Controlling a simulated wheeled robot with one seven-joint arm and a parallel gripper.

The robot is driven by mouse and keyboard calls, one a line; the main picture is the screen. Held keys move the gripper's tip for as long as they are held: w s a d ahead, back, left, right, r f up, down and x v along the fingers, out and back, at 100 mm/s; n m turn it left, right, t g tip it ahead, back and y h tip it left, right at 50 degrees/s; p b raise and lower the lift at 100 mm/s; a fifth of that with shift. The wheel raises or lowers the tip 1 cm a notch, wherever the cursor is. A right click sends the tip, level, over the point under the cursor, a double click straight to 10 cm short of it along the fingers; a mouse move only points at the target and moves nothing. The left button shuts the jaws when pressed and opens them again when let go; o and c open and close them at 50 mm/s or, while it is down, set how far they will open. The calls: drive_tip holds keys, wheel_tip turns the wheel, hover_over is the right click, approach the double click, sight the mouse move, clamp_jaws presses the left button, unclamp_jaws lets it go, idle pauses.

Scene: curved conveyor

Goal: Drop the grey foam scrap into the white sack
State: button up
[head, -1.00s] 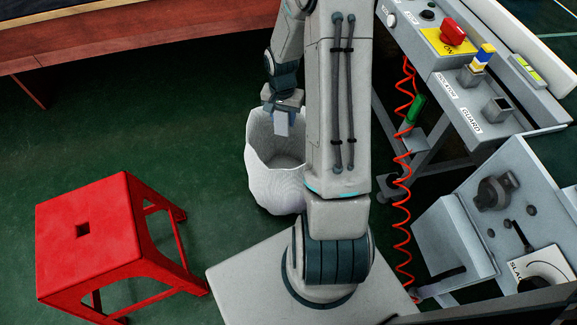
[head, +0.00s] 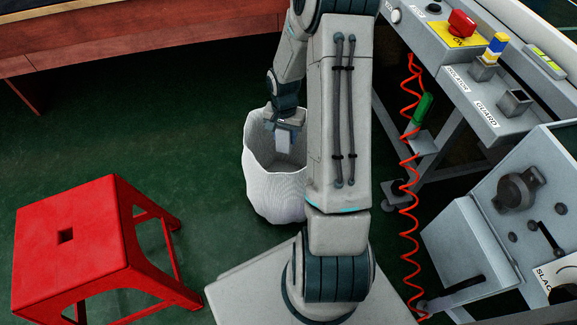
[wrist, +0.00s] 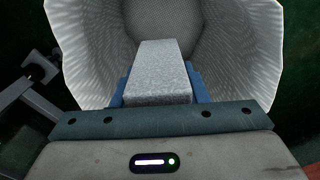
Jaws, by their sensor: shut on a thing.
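The white sack (head: 272,190) stands open on the green floor behind my arm in the head view. Part of its right side is hidden by my arm. My gripper (head: 283,146) is at the sack's mouth, pointing down, shut on the grey foam scrap (head: 282,140). In the wrist view the scrap (wrist: 160,75) is a speckled light grey block between the blue fingers of my gripper (wrist: 158,85). The sack's ribbed inner wall (wrist: 95,50) and its bottom show around and beyond the scrap.
A red stool (head: 75,235) stands at the left. At the right are a grey control bench (head: 455,85), a coiled red hose (head: 407,215) and a grey machine box (head: 470,250). A brown wooden edge (head: 150,45) runs along the back. The floor between stool and sack is clear.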

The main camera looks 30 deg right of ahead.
drive_tip(key=o, duration=1)
drive_tip(key=shift+r, duration=0.15)
wheel_tip(320, 180, up, 14)
drive_tip(key=p, duration=0.5)
drive_tip(key=shift+f+p, duration=0.2)
drive_tip(key=shift+p, duration=0.15)
